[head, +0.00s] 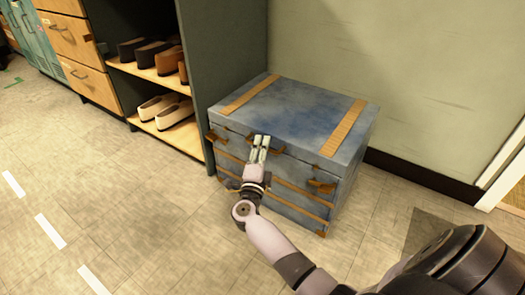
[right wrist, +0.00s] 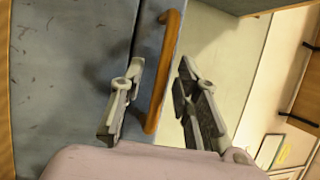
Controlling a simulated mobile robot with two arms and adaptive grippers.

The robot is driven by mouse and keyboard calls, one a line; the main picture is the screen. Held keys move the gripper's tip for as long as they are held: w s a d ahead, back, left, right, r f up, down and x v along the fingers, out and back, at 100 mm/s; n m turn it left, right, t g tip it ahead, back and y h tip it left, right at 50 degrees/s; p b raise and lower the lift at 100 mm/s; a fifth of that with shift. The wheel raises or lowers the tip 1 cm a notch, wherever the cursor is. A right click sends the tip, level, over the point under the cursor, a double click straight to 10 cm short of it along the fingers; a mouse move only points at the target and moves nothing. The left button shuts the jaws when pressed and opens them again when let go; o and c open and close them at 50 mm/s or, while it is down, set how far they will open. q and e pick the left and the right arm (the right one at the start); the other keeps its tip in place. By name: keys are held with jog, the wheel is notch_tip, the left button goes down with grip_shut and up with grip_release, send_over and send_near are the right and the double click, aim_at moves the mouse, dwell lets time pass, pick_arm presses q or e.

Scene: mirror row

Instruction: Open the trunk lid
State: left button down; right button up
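The trunk (head: 290,108) is a worn blue chest with tan straps and brown fittings. It stands on the floor against the wall, its lid (head: 300,112) down. My right gripper (head: 261,143) is at the middle of the lid's front edge and partly hides the front handle. In the right wrist view the orange-brown handle (right wrist: 165,70) runs between the two spread fingers (right wrist: 160,80), with a gap visible on at least the right side. Any contact with the left finger is unclear. My left gripper is not in view.
A dark green shelf unit (head: 225,60) with shoes (head: 165,110) stands close to the trunk's left side. Wooden drawers (head: 75,45) are farther left. The pale wall (head: 400,80) is behind the trunk. The tiled floor (head: 130,210) in front is clear.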

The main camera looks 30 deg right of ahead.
jog(key=shift+w+d+r, duration=0.1)
jog(key=shift+w+d, duration=0.1)
jog(key=shift+d, duration=0.05)
jog(key=shift+c, duration=0.4)
grip_shut()
dwell(0.4)
